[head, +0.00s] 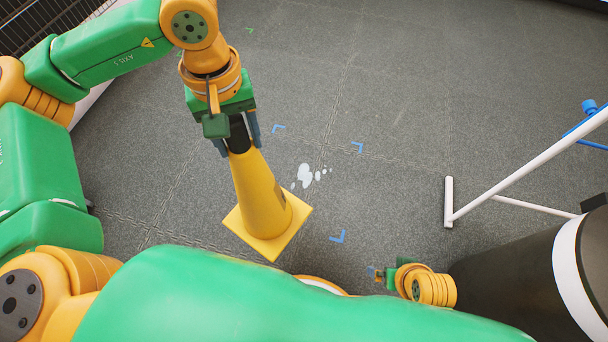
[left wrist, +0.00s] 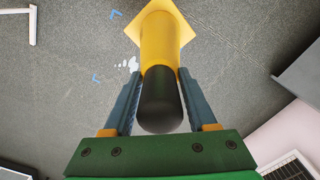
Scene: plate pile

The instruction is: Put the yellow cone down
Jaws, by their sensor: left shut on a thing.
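The yellow cone (head: 262,190) has a square yellow base and a black top. My left gripper (head: 238,149) is shut on it near the black top, its base pointing away from the hand. In the left wrist view the cone (left wrist: 160,45) stands between the two blue-grey fingers of the left gripper (left wrist: 159,76). I cannot tell whether its base touches the floor. Small orange and green parts of my right arm show at the lower right of the head view; the state of the right gripper (head: 380,274) is not clear.
A white spill (head: 305,175) lies on the grey floor (head: 400,70), just right of the cone. Blue corner marks (head: 358,146) surround the spill. A white stand (head: 449,202) and a dark rounded body with a white band (head: 578,265) are at the right. Floor beyond the spill is clear.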

